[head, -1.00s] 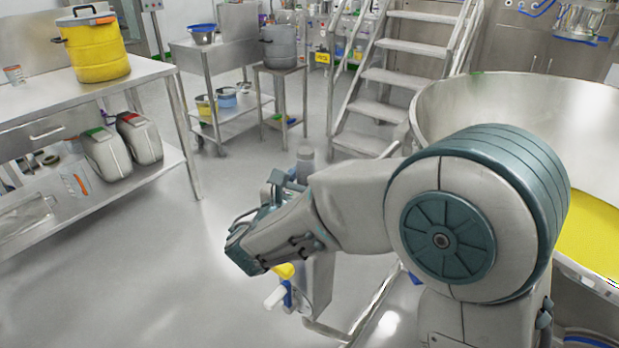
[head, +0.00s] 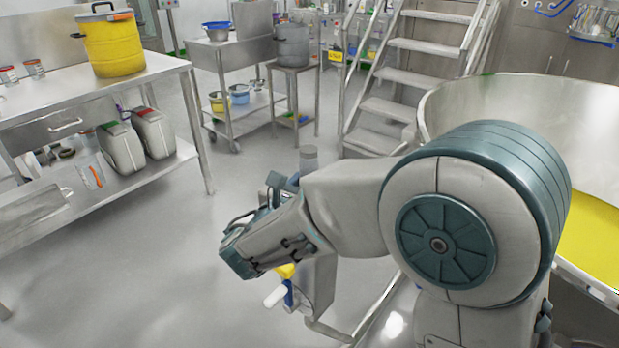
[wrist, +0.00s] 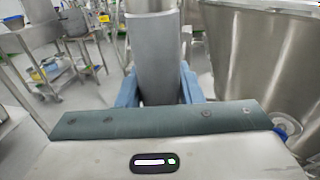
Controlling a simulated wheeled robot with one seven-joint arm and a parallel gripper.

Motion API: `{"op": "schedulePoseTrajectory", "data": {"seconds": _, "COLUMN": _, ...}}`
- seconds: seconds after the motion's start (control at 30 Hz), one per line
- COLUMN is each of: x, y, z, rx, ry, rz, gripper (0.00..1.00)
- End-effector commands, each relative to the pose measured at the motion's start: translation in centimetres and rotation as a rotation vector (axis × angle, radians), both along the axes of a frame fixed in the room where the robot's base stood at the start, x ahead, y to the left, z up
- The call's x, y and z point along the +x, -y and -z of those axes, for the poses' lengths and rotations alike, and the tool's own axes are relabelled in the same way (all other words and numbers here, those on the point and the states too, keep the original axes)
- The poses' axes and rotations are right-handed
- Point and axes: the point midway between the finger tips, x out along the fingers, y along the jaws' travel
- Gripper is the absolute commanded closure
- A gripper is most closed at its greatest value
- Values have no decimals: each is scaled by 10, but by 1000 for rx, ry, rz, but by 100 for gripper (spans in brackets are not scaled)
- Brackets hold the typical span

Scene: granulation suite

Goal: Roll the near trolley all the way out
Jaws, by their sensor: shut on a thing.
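The large steel bowl (head: 500,95) with yellow powder (head: 585,235) stands at the right in the head view, partly behind my arm. A low metal rail (head: 368,315) runs from below my gripper towards it; this looks like the near trolley's frame. My gripper (wrist: 158,95) has its blue fingers shut around a grey upright post (wrist: 155,65) in the wrist view. The post's top (head: 308,157) shows above my wrist in the head view. The post seems to belong to the trolley, but its join is hidden. In the head view, my arm hides the fingertips.
A steel table (head: 150,82) with a yellow pot (head: 112,45) and a lower shelf of canisters stands at left. A cart (head: 235,52), a stand with a grey pot (head: 292,45) and metal steps (head: 400,75) are behind. The floor (head: 170,270) at front left is clear.

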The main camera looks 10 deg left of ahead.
Motion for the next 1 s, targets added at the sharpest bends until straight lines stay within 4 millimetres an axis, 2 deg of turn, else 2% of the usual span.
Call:
{"op": "schedulePoseTrajectory", "data": {"seconds": 0.07, "x": -2, "y": -5, "z": -1, "rx": 3, "ry": 1, "rz": -15, "gripper": 100}}
{"op": "schedulePoseTrajectory", "data": {"seconds": 0.1, "x": -2, "y": -5, "z": -1, "rx": 3, "ry": 1, "rz": -15, "gripper": 56}}
{"op": "schedulePoseTrajectory", "data": {"seconds": 0.13, "x": -1, "y": -5, "z": -1, "rx": 3, "ry": 1, "rz": -14, "gripper": 47}}
{"op": "schedulePoseTrajectory", "data": {"seconds": 0.17, "x": -1, "y": -4, "z": -1, "rx": 3, "ry": 2, "rz": -12, "gripper": 45}}
{"op": "schedulePoseTrajectory", "data": {"seconds": 0.43, "x": 1, "y": 1, "z": -1, "rx": 2, "ry": 2, "rz": 0, "gripper": 45}}
{"op": "schedulePoseTrajectory", "data": {"seconds": 0.57, "x": -7, "y": -2, "z": -2, "rx": 1, "ry": 2, "rz": -2, "gripper": 45}}
{"op": "schedulePoseTrajectory", "data": {"seconds": 0.67, "x": -23, "y": -7, "z": -2, "rx": 2, "ry": 2, "rz": -3, "gripper": 45}}
{"op": "schedulePoseTrajectory", "data": {"seconds": 1.0, "x": -97, "y": -28, "z": -2, "rx": 3, "ry": 2, "rz": -6, "gripper": 45}}
